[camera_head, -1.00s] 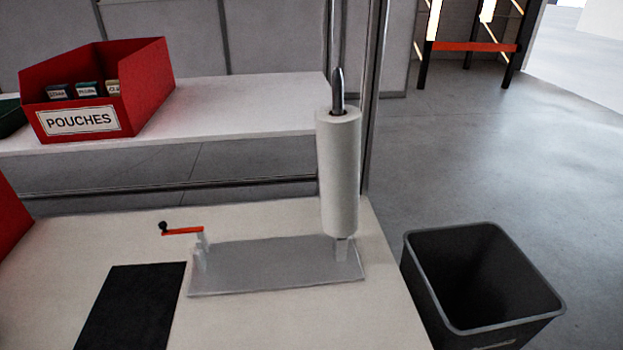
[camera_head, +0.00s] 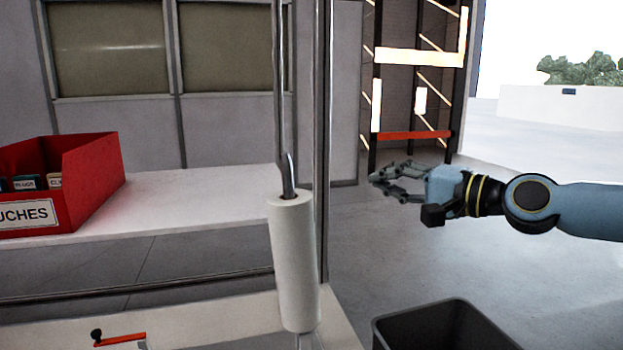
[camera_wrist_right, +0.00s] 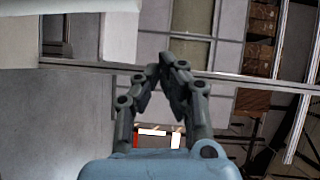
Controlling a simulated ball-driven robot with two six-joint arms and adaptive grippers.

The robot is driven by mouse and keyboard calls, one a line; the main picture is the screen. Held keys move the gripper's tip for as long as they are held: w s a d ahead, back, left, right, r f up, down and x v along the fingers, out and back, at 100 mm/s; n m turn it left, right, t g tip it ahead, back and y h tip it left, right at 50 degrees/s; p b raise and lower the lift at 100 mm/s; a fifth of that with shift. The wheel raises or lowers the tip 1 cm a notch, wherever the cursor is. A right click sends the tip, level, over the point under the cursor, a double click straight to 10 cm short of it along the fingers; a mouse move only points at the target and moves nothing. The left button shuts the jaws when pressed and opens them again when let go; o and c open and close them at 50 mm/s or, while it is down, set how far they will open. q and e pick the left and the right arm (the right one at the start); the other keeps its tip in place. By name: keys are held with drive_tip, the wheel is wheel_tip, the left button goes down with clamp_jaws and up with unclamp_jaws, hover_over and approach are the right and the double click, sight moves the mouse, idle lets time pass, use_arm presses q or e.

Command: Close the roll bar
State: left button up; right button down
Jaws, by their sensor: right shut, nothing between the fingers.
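The roll bar stands upright, its metal tip (camera_head: 289,175) showing above a white roll (camera_head: 294,260) that is around it. The roll leans very slightly. At the lower left is an orange-handled crank (camera_head: 120,340) with a black knob; the plate under it is mostly cut off by the bottom edge. My right gripper (camera_head: 373,178) is right of the bar's tip, at about its height in the picture, apart from it, pointing left. It is shut and empty, its fingertips together in the right wrist view (camera_wrist_right: 167,64). My left gripper is not in view.
A dark bin (camera_head: 445,335) stands below my right arm. A red pouches box (camera_head: 88,185) sits on the white shelf (camera_head: 190,200) behind. A metal post (camera_head: 318,120) rises just behind the roll. The space between roll and right gripper looks clear.

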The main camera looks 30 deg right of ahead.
drive_tip(key=shift+y, duration=0.3)
drive_tip(key=shift+w+a+r+p, duration=0.15)
drive_tip(key=shift+w+a+p, duration=0.6)
drive_tip(key=shift+w+a, duration=0.9)
drive_tip(key=shift+w+a+r+p, duration=0.1)
drive_tip(key=shift+w+a+p, duration=0.6)
drive_tip(key=shift+w+a, duration=0.9)
drive_tip(key=shift+w+a+r+p, duration=0.15)
drive_tip(key=shift+w+a+p, duration=0.75)
drive_tip(key=shift+w, duration=1.3)
drive_tip(key=shift+a, duration=0.2)
